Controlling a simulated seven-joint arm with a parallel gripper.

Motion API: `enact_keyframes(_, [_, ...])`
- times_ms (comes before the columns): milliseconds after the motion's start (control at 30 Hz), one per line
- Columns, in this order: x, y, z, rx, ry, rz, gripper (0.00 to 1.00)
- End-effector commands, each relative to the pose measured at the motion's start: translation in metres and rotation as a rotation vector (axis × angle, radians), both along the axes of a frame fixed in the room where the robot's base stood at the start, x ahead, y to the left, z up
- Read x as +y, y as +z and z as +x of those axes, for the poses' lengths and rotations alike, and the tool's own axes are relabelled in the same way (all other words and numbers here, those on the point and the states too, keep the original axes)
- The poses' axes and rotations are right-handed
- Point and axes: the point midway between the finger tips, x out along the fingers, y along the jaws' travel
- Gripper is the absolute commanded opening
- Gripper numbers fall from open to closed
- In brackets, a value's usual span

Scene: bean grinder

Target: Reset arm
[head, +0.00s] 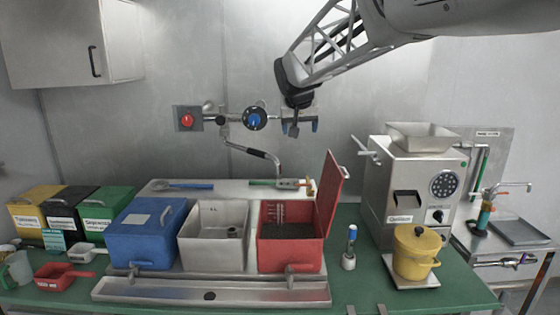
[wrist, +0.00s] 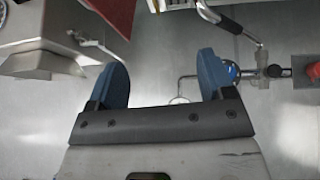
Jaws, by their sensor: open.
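My gripper (head: 300,126) is raised in front of the back wall, above the sink counter, at the end of my arm reaching in from the upper right. Its two blue fingers point down. In the wrist view my gripper (wrist: 163,80) is open, with the blue fingers spread apart and nothing between them. The grey wall shows behind the gap. The gripper is apart from the counter and all objects.
The red bin (head: 290,236) has its lid (head: 336,190) standing open below my gripper. A blue bin (head: 146,232), a white basin (head: 214,240), the grinder (head: 412,195) and a yellow pot (head: 415,254) stand nearby. A wall tap (head: 255,150) is close behind. The air around my gripper looks free.

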Motion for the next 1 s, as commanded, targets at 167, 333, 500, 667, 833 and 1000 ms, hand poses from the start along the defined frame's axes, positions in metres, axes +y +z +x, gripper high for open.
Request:
enact_keyframes(167, [-0.026,-0.011,-0.052,0.04,-0.007,0.0,0.75])
enact_keyframes(333, [-0.047,-0.024,-0.101,0.077,-0.009,0.002,0.75])
enact_keyframes(500, [-0.065,-0.04,-0.15,0.114,-0.012,0.005,0.75])
enact_keyframes(667, [-0.081,-0.056,-0.197,0.148,-0.015,0.01,0.75])
enact_keyframes(833, [-0.095,-0.077,-0.247,0.185,-0.016,0.017,0.75])
enact_keyframes(1000, [-0.106,-0.101,-0.297,0.221,-0.016,0.026,0.75])
